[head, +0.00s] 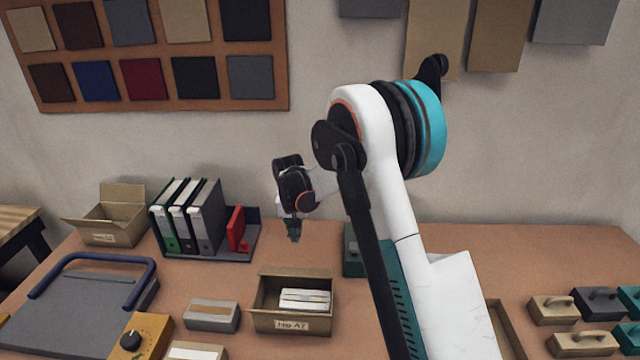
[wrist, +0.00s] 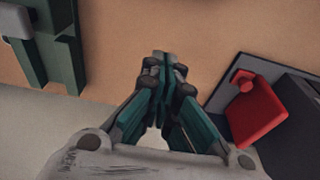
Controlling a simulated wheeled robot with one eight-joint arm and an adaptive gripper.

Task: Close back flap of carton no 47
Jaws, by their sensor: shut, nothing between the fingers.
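Carton no 47 (head: 278,325) is a small brown open box on the table, with a label on its front and pale flat items (head: 305,299) inside. Its back flap (head: 295,273) shows as a brown strip along the rear edge, not folded over the contents; its exact angle is hard to tell. My gripper (head: 293,238) is in the air behind the carton in the head view, pointing down, apart from it. In the wrist view my gripper (wrist: 163,58) has its fingertips together and empty; the carton is not seen there.
Binders (head: 205,215) and a red object (head: 236,230) stand on a dark tray to the left, also in the wrist view (wrist: 257,110). A green object (head: 353,250) stands right of my gripper. Another open carton (head: 115,220) is far left. A grey box (head: 211,316) sits beside carton no 47.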

